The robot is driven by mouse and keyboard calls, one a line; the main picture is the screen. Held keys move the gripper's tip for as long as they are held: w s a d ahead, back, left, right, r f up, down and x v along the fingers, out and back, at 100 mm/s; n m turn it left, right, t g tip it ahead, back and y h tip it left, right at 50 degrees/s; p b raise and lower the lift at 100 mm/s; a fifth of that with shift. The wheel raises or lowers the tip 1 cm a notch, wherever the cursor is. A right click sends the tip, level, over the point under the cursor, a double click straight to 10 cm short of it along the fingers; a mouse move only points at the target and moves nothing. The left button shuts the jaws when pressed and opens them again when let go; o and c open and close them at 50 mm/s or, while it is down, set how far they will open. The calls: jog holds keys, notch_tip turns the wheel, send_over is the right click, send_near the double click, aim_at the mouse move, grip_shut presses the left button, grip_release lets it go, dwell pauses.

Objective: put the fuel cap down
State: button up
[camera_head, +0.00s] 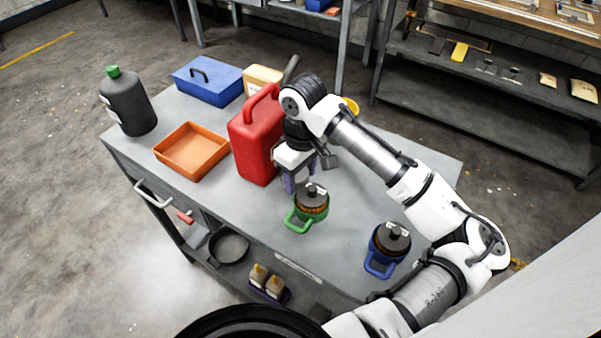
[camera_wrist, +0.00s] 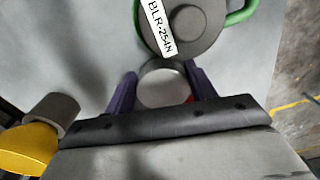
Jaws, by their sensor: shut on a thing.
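My gripper (camera_head: 298,180) is over the work table (camera_head: 352,217), just right of the red fuel can (camera_head: 257,140). In the wrist view its two purple fingers (camera_wrist: 162,92) are shut on a round grey piece, which I take to be the fuel cap (camera_wrist: 162,80). The cap does not show clearly in the head view. A green-handled pot (camera_head: 310,203) with a dark, labelled top stands close in front of my gripper. In the wrist view, its labelled top (camera_wrist: 193,25) lies just beyond the cap. I cannot tell whether the cap touches the table.
An orange tray (camera_head: 192,152), a dark bottle (camera_head: 127,103) and a blue box (camera_head: 208,80) stand to the left and back. A blue-handled pot (camera_head: 388,247) stands at the right front. Bare tabletop lies between the two pots. A yellow piece (camera_wrist: 28,148) shows in the wrist view.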

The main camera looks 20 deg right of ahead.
jog(key=shift+f, duration=0.35)
jog(key=shift+f, duration=0.15)
jog(key=o, duration=1.7)
